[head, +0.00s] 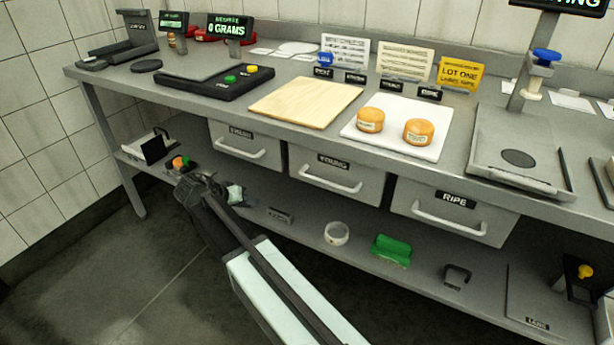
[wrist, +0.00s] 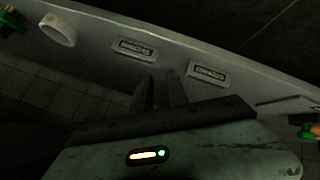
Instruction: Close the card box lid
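A small black-and-white box with a raised dark flap (head: 155,147) stands at the left end of the lower shelf; it looks like the card box, with its lid standing up, though its label is too small to read. My gripper (head: 195,187) is at the front of the lower shelf, to the right of this box and apart from it. In the wrist view, my gripper's two dark fingers (wrist: 160,90) show a narrow gap with nothing seen between them. I cannot make out the box clearly in the wrist view.
Orange-and-green items (head: 181,163) lie between the box and my gripper. A white ring (head: 336,233) and a green block (head: 391,250) lie farther right on the lower shelf (head: 305,228). Drawers (head: 335,178) hang above it. Open floor lies in front at left.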

